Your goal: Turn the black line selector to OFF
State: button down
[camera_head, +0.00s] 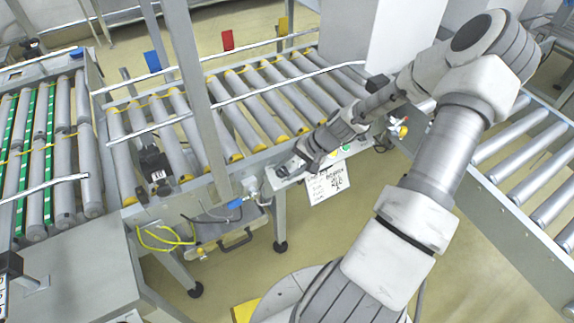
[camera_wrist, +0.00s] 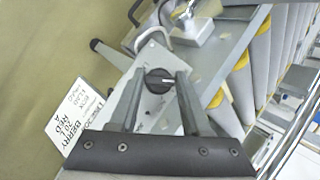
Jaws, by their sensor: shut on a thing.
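The black line selector (camera_wrist: 158,80) is a round knob on a pale panel (camera_wrist: 152,50) in the wrist view. A short light mark on it points to the right of the picture. My gripper (camera_wrist: 160,78) has one finger on each side of the knob and is shut on it. In the head view my gripper (camera_head: 299,164) reaches down to the panel at the conveyor's near side and hides the selector there. I cannot read any position labels around the knob.
A white sign with handwriting (camera_head: 328,184) hangs below the panel and also shows in the wrist view (camera_wrist: 85,118). Roller conveyors (camera_head: 240,125) run behind the panel, with another (camera_head: 530,165) at right. A grey post (camera_head: 192,70) stands left of my arm.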

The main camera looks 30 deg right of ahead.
jog(key=m+t, duration=0.1)
jog(key=m, duration=0.1)
jog(key=m+t+y+p, duration=0.1)
jog(key=m, duration=0.2)
jog(key=shift+s+t+y, duration=0.15)
jog(key=shift+t+y, duration=0.15)
jog(key=shift+t, duration=0.1)
jog(key=shift+f+m+p, duration=0.1)
jog(key=shift+m+p, duration=0.2)
jog(key=shift+m, duration=0.1)
jog(key=shift+c, duration=1.8)
grip_release()
